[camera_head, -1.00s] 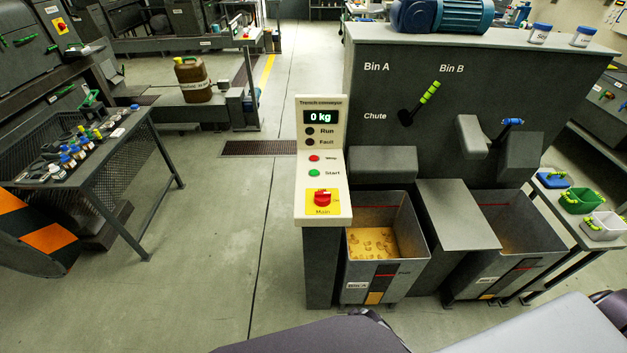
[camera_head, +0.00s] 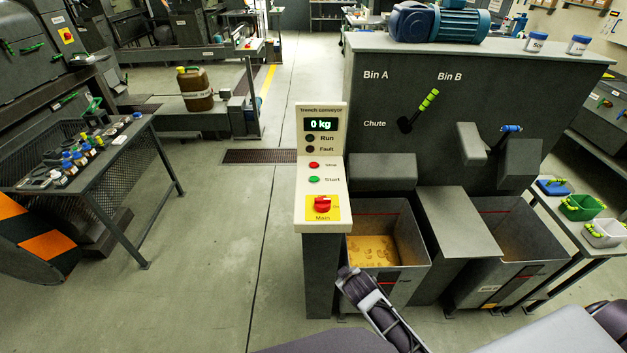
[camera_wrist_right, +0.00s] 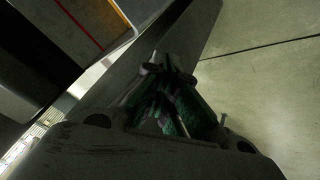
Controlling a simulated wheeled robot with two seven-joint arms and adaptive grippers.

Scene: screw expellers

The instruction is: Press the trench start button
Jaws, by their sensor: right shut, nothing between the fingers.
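The trench conveyor panel (camera_head: 308,205) is a cream box on a dark post in the middle of the head view. Its green start button (camera_head: 314,180) sits below the red stop button (camera_head: 314,165) and above the red main switch (camera_head: 322,204). The display (camera_head: 320,125) reads 0 kg, and the run and fault lamps are dark. My right gripper (camera_head: 347,276) is low, in front of bin A and right of the post, below the panel and apart from the button. In the right wrist view the gripper (camera_wrist_right: 168,75) is shut and empty. My left gripper is out of view.
A tool table (camera_head: 95,175) stands at the left. The floor between it and the panel is clear.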

